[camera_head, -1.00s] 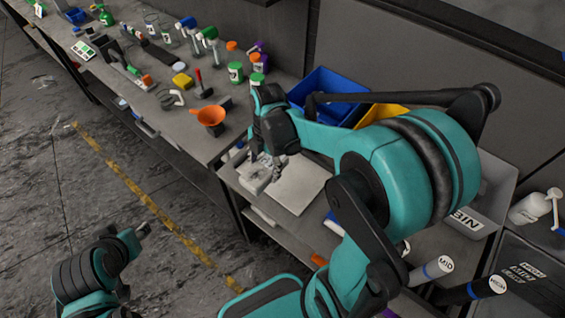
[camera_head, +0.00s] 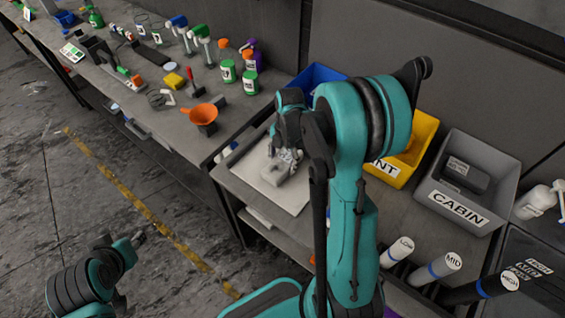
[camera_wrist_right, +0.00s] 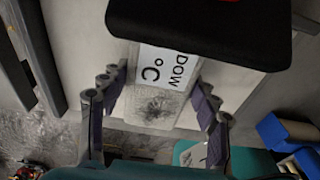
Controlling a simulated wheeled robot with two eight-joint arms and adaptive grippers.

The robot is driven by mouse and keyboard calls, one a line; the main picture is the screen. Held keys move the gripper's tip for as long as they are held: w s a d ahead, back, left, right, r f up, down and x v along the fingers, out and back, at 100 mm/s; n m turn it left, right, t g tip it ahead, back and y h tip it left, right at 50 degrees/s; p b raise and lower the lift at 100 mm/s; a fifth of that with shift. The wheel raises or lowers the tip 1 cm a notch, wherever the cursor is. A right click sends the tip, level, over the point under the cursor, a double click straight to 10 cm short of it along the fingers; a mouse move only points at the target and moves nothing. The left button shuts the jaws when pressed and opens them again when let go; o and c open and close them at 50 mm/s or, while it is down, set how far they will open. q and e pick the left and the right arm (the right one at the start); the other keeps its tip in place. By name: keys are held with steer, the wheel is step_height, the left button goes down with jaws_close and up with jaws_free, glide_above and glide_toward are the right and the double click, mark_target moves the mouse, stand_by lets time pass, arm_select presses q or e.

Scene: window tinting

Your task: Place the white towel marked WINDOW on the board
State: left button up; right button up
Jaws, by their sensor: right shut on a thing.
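The white towel (camera_head: 272,177) is in the grasp of my right gripper (camera_head: 287,155), over the pale board (camera_head: 293,204) in the head view. I cannot tell whether its underside touches the board. In the right wrist view the towel (camera_wrist_right: 155,105) lies between the two fingers of my right gripper (camera_wrist_right: 155,100). Its label shows the letters "DOW"; the rest is hidden by the dark gripper body. My left gripper (camera_head: 136,240) hangs over the floor at lower left, away from the bench, and its jaws are too small to read.
A yellow bin (camera_head: 407,165) and a grey CABIN bin (camera_head: 462,195) stand right of the board, with a blue bin (camera_head: 318,78) behind. An orange funnel (camera_head: 203,117) and bottles (camera_head: 250,80) crowd the left bench. Labelled rolls (camera_head: 440,265) stick out at front right.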

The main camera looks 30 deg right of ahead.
mark_target(285, 158)
steer(key=shift+r, duration=0.1)
steer(key=o, duration=1.4)
steer(key=shift+f, duration=0.2)
steer(key=shift+c, duration=0.2)
steer(key=shift+r, duration=0.55)
step_height(285, 158, up, 10)
steer(key=d+p, duration=0.1)
steer(key=p, duration=0.2)
steer(key=s+a+r+m+t, duration=0.3)
steer(key=s+a+m+t, duration=0.1)
steer(key=m, duration=0.7)
steer(key=s+a+r+m+t+h, duration=0.1)
steer(key=s+a+r+m+t, duration=0.2)
steer(key=s+a+m, duration=0.4)
steer(key=r+m, duration=0.1)
steer(key=m, duration=0.3)
steer(key=shift+a+r+m+t, duration=0.25)
steer(key=shift+a+m+t, duration=0.05)
steer(key=shift+a+t, duration=0.1)
